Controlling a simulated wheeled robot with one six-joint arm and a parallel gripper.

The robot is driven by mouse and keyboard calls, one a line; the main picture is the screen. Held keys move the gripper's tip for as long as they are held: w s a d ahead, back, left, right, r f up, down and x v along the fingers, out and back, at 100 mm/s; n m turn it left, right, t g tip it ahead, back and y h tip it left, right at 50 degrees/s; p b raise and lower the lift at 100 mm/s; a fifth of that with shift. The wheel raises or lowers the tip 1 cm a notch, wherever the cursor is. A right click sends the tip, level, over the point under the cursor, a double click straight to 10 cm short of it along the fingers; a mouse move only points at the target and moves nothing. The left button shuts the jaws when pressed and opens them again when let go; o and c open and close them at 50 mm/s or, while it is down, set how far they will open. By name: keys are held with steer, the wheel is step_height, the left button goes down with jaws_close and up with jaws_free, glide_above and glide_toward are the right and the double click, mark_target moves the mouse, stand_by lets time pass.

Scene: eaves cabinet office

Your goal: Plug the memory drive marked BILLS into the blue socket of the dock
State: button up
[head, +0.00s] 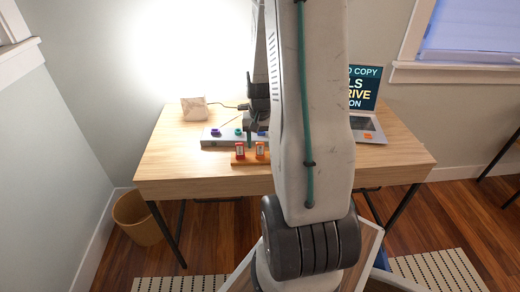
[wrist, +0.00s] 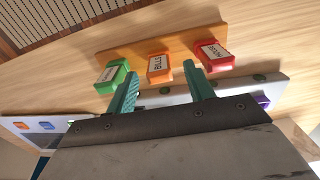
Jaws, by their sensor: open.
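The orange memory drive (wrist: 159,66) has a white label that reads as BILLS, partly hard to read. It stands in a wooden rack (wrist: 120,53) between a green drive (wrist: 111,77) and a red drive (wrist: 214,55). My gripper (wrist: 161,90) is open and empty, its teal fingers spread either side of the orange drive's near end, not closed on it. In the head view, the orange drive (head: 260,150) stands right of the red one, and my gripper (head: 249,132) hangs above the rack. The grey dock (head: 210,141) lies behind, its blue socket (head: 262,131) partly hidden.
A purple socket (head: 216,132) and a green socket (head: 238,132) show on the dock. A laptop (head: 368,130) stands at the right, partly behind my arm. A pale box (head: 194,109) is at the back left. The desk's left front (head: 180,165) is clear.

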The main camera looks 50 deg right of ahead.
steer(key=shift+f, duration=0.95)
steer(key=shift+c, duration=0.3)
steer(key=c, duration=1)
steer(key=shift+r, duration=0.1)
